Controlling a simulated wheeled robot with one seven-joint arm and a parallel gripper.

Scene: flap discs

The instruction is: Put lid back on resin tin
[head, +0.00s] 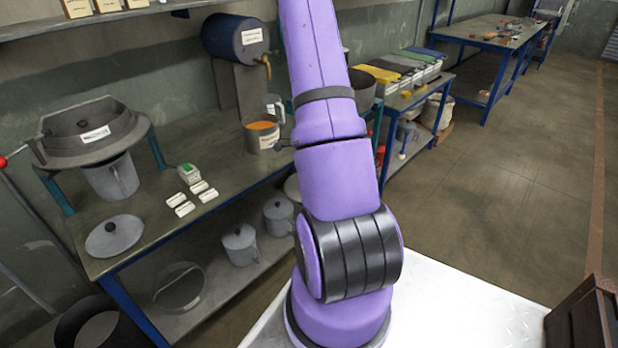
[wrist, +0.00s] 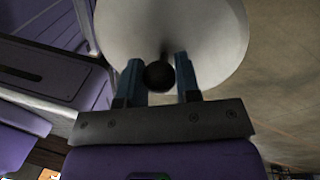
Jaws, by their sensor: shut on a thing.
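My gripper (wrist: 160,84) shows in the wrist view, its two blue-grey fingers shut on the dark round knob (wrist: 158,75) of a pale round lid (wrist: 215,35). The lid's disc spreads out beyond the fingertips, and its top edge is cut off by the frame. In the head view, an open metal tin (head: 254,139) with a label and orange contents, which looks like the resin tin, stands upright on the workbench, left of my arm. My gripper and the held lid do not show in the head view, so their distance from the tin cannot be told.
The workbench (head: 150,238) also holds another knobbed lid (head: 114,236), small white blocks (head: 185,209) and a grey hopper (head: 92,133) on a stand. A dark drum (head: 236,40) with a tap is behind the tin. Lidded pots (head: 240,245) stand on the lower shelf. Open floor (head: 510,180) lies right.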

